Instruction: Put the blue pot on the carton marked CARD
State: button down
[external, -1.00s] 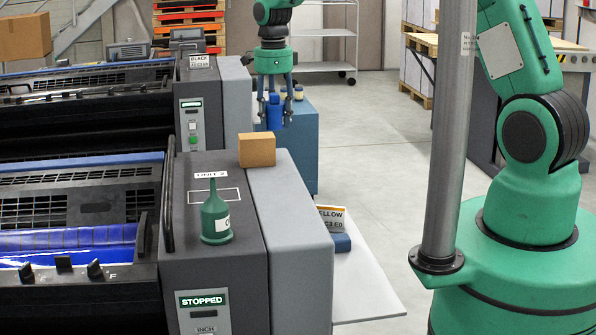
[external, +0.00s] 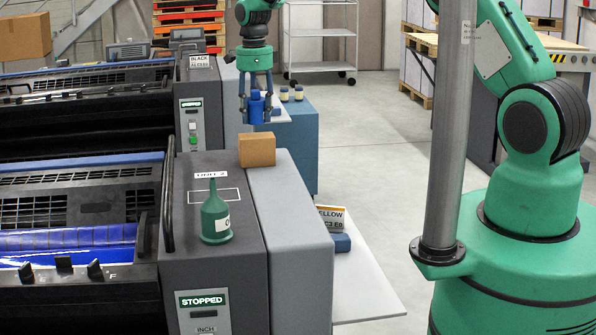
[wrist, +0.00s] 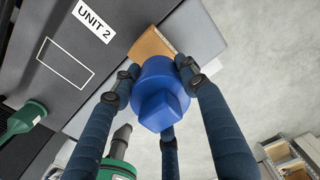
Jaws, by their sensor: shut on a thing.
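My gripper (external: 256,119) is shut on the blue pot (external: 256,107) and holds it in the air, left of the blue cabinet's jars in the external view. In the wrist view the blue pot (wrist: 160,88) sits between my dark blue fingers. A small brown carton (external: 257,150) stands on top of the grey unit, nearer the camera than my gripper. This carton (wrist: 151,45) shows partly behind the pot in the wrist view. I can read no CARD mark on it. Another brown carton (external: 24,37) is at the far upper left, its face unmarked here.
A green spouted can (external: 215,217) stands on the near unit, left of the small carton. A YELLOW-labelled item (external: 331,218) lies on the white side shelf (external: 365,290).

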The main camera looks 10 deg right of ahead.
aim_at(255, 91)
jog(key=shift+f+p, duration=0.4)
jog(key=shift+f, duration=1.3)
jog(key=shift+f, duration=0.1)
jog(key=c, duration=1)
grip_release()
jog(key=shift+f, duration=0.1)
notch_tip(255, 91, up, 12)
jog(key=shift+r+b, duration=0.15)
jog(key=shift+b, duration=0.75)
